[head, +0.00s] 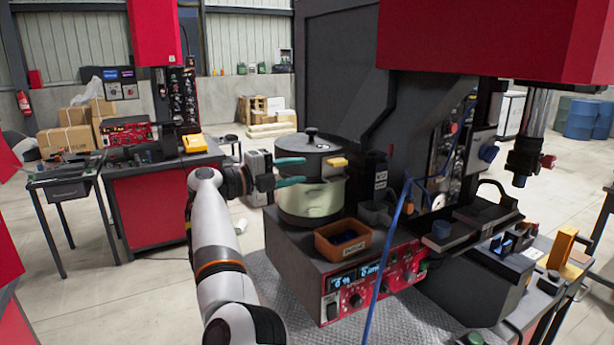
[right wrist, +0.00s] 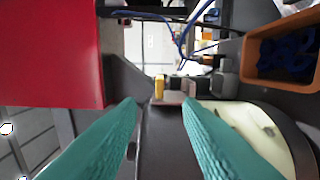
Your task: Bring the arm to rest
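My right gripper (head: 303,171) reaches in from the left at the height of the feeder lid. Its two teal fingers are apart with nothing held between them. They overlap the left side of the bowl feeder in the head view; I cannot tell whether they touch it. The bowl feeder has a cream bowl (head: 310,203) and a dark lid (head: 310,145) with a knob on top. The right wrist view also shows the spread fingers (right wrist: 160,103), with the cream bowl (right wrist: 250,125) partly behind the right one. My left gripper is out of view.
An orange-brown bin (head: 326,247) with blue parts sits in front of the bowl on the feeder base (head: 288,262). A dark machine with a red top (head: 500,35) stands right. A red workbench (head: 155,210) stands left, with open floor between.

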